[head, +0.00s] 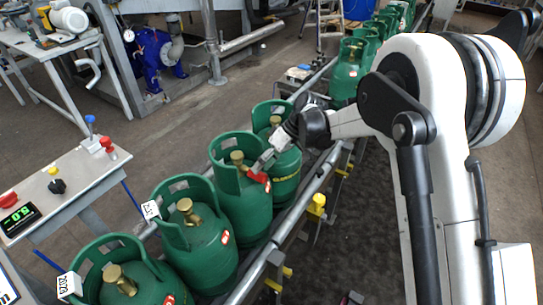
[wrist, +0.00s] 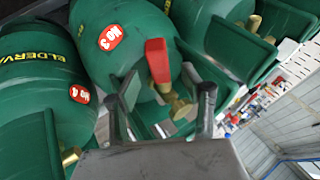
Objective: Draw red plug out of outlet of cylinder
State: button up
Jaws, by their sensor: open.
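The red plug (head: 258,176) sits at the outlet of the brass valve (head: 237,158) on a green cylinder (head: 243,205) in the conveyor row. In the wrist view the red plug (wrist: 157,62) stands out from the brass valve (wrist: 180,105), with the green cylinder (wrist: 125,35) and its "NO 3" label behind. My gripper (head: 266,160) is close beside the plug in the head view. In the wrist view my gripper (wrist: 160,97) is open, one finger on each side of the plug and valve. No finger visibly touches the plug; the exact depth gap cannot be told.
Neighbouring green cylinders (head: 195,240) stand close on both sides, each with a raised collar. The conveyor rail (head: 258,278) with yellow knobs (head: 317,203) runs along the row. A control table (head: 75,190) is at left.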

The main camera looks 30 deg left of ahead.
jog(key=shift+x, duration=1.6)
jog(key=shift+c, duration=0.5)
grip_shut()
